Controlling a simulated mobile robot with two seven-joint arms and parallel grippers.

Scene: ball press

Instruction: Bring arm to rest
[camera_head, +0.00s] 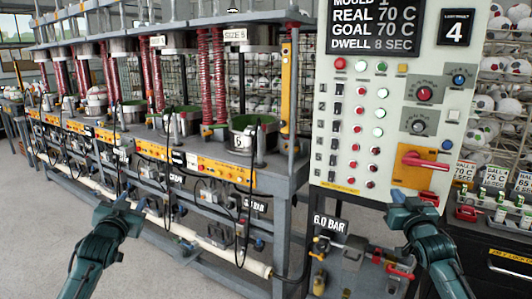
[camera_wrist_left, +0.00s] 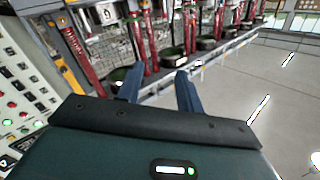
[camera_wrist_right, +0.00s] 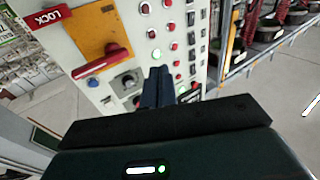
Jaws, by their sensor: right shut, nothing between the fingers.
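My left gripper (camera_head: 131,202) is in the lower left of the head view, in front of the press bench and apart from it. In the left wrist view its two blue fingers (camera_wrist_left: 160,82) are spread with nothing between them. My right gripper (camera_head: 399,196) is in front of the lower part of the control panel (camera_head: 331,172). In the right wrist view its fingers (camera_wrist_right: 160,82) are together and empty. The panel's red lever (camera_head: 424,161) on its orange plate is above and right of the right gripper. I cannot tell exactly how far the fingertips are from the panel.
The press bench (camera_head: 200,166) runs along the left and centre with red springs and round moulds. Racks of balls (camera_head: 503,75) stand at the right. A black cabinet (camera_head: 497,262) is at the lower right. Grey floor (camera_head: 40,235) is open at the lower left.

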